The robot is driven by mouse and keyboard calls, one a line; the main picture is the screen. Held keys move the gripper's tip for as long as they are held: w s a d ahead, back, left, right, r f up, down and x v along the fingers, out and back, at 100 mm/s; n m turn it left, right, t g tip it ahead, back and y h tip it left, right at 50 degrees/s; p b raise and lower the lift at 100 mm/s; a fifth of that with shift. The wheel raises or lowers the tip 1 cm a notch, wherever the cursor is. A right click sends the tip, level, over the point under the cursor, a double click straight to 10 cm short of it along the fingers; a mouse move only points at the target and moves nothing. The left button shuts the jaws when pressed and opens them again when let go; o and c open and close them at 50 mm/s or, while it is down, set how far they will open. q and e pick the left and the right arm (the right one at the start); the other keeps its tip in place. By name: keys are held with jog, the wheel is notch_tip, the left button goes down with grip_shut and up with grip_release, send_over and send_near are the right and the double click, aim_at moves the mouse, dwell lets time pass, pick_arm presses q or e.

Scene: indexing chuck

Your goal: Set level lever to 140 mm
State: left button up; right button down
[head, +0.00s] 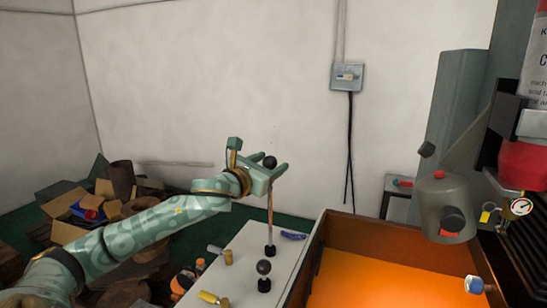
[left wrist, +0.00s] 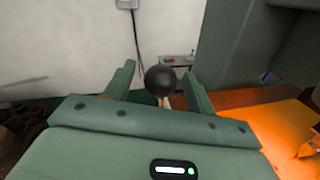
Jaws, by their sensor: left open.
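A tall lever with a thin rod (head: 270,215) and a black ball knob (head: 270,162) stands on the white cabinet top. A second, shorter lever with a black ball knob (head: 263,267) stands nearer on the same top. No label or scale shows which is the level lever. My left gripper (head: 262,156) is open at the tall lever's knob. My right gripper is out of view.
The white cabinet top (head: 240,262) also carries yellow-headed tools and a purple item (head: 293,235). An orange-floored tray (head: 375,280) with brown walls lies to its right. A grey machine head (head: 443,205) and a gauge (head: 521,206) stand farther right. Boxes (head: 75,205) clutter the left.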

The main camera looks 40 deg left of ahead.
pick_arm(q)
jog(key=shift+w+a, duration=0.1)
jog(key=shift+w, duration=1.05)
grip_shut()
notch_tip(320, 180, down, 6)
jog(key=b, duration=0.2)
jog(key=shift+f, duration=0.1)
grip_release()
jog(key=shift+s, duration=0.1)
